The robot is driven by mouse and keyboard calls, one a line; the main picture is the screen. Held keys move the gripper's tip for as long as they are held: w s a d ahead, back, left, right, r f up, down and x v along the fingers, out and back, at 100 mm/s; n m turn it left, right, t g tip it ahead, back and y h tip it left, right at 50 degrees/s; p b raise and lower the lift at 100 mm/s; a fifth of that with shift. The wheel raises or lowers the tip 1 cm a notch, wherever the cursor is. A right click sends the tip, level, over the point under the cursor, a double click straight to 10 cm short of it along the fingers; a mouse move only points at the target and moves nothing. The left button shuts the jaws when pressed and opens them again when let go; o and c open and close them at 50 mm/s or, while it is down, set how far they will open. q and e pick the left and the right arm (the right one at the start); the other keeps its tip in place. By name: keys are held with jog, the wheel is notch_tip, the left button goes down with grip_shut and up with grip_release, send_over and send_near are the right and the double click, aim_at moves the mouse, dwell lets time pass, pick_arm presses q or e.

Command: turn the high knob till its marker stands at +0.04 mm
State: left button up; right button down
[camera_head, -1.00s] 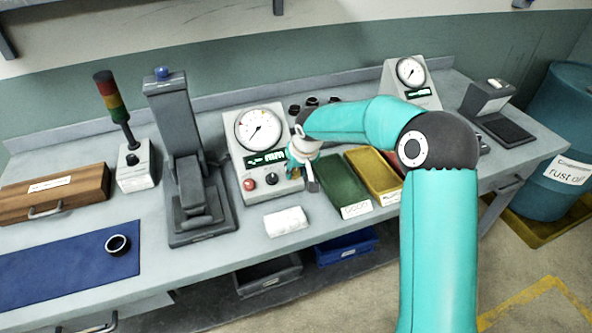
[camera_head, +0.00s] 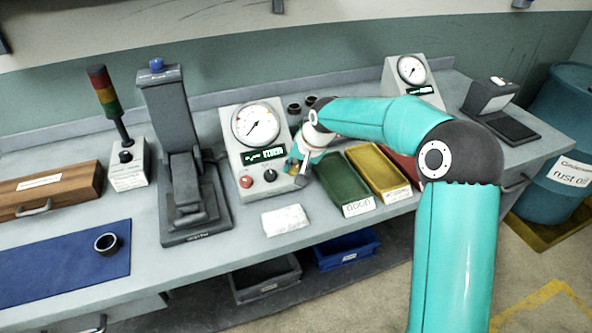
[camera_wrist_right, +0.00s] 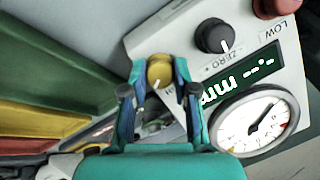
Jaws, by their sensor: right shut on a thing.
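The high knob (camera_wrist_right: 160,71) is yellow with a pale marker line, at the side of the gauge box (camera_wrist_right: 290,50) in the right wrist view. My right gripper (camera_wrist_right: 157,84) is shut on it, one finger on each side. The label beside the knob is mostly covered, so I cannot read the marker's value. In the head view my right gripper (camera_head: 297,168) is at the lower right of the gauge box and largely hides the knob. The box also has a black zero knob (camera_wrist_right: 215,36), a red low knob (camera_wrist_right: 276,6), a lit display and a dial (camera_wrist_right: 255,124). My left gripper is out of view.
A green bin (camera_head: 343,183) and a yellow bin (camera_head: 378,172) stand just right of the gripper. A grey stand (camera_head: 181,150) is left of the box. A white cloth (camera_head: 285,220) lies in front. A dark ring (camera_head: 107,243) lies on the blue mat (camera_head: 60,272).

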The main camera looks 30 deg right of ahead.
dwell(0.3)
jog(key=c, duration=0.9)
grip_release()
jog(key=shift+r, duration=0.15)
jog(key=v, duration=1.1)
jog(key=shift+s+r, duration=0.25)
jog(key=shift+r, duration=0.05)
jog(key=shift+f, duration=0.1)
